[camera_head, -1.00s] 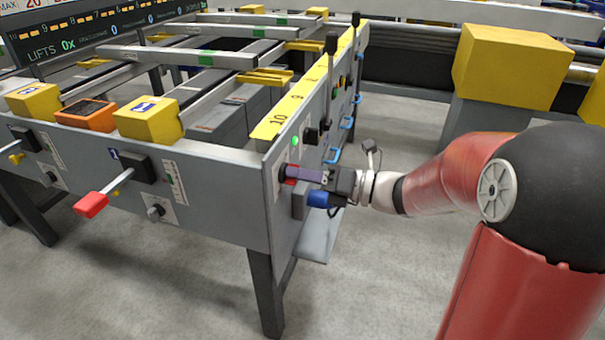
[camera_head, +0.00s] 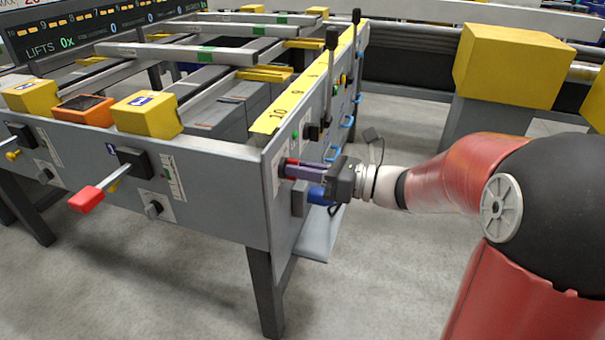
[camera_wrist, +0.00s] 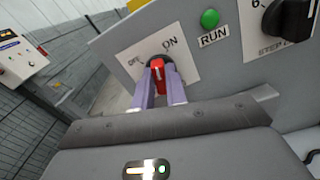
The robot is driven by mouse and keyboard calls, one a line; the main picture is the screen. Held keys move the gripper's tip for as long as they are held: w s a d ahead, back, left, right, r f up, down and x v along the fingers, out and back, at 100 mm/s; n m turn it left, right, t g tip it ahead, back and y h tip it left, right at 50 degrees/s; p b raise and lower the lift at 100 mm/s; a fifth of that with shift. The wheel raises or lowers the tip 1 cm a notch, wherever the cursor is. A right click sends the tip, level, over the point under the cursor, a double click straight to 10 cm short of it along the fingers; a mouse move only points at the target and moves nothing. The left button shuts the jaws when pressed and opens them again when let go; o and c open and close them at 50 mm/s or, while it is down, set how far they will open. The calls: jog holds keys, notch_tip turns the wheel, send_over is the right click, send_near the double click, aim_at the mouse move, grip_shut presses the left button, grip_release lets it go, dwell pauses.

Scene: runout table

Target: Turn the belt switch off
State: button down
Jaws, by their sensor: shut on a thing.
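The belt switch is a red knob (camera_wrist: 158,75) on a white plate marked OFF and ON, set in the grey panel. In the wrist view it points up the picture, between the two words; its exact setting is hard to tell. My gripper (camera_wrist: 159,88) has its two purple fingers shut on the red knob, one on each side. In the head view my gripper (camera_head: 292,169) reaches the end panel from the right, and the knob is mostly hidden by the fingers.
A green RUN lamp (camera_wrist: 209,18) sits beside the switch, with a black STEP knob (camera_wrist: 290,18) further right. Black levers (camera_head: 331,75) and blue handles (camera_head: 331,153) line the panel. A yellow box (camera_head: 508,65) stands behind my arm. The floor in front is clear.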

jog(key=shift+s+a+f+n+b, duration=0.1)
jog(key=shift+n+b, duration=2.6)
jog(key=shift+n, duration=0.25)
jog(key=shift+s+f+n+b, duration=0.1)
jog(key=shift+n+b, duration=2.55)
jog(key=shift+n, duration=0.3)
jog(key=shift+r, duration=0.15)
jog(key=c, duration=1.4)
grip_release()
jog(key=shift+c, duration=0.2)
jog(key=v, duration=0.7)
jog(key=shift+d+p, duration=0.3)
jog(key=shift+d, duration=0.1)
